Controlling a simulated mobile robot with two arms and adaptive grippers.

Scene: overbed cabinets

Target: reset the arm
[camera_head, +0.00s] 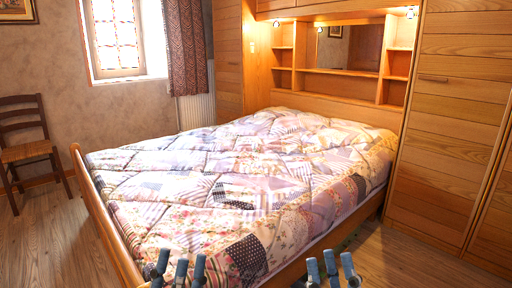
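My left gripper (179,266) shows at the bottom edge of the head view, left of the middle. Its blue-grey fingertips stand up with gaps between them and nothing is held. My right gripper (331,267) is at the bottom edge, right of the middle. Its fingertips are also apart and empty. Both grippers appear in front of the near end of the bed; whether they touch it cannot be told. The lower parts of both grippers and the rest of my arms are outside the picture.
A bed with a patchwork quilt (240,170) and wooden frame (103,226) fills the middle. Wooden cabinets (455,120) stand at the right, with shelves (283,57) behind the bed. A chair (27,146) is at the left. Wooden floor (45,245) is clear at the lower left.

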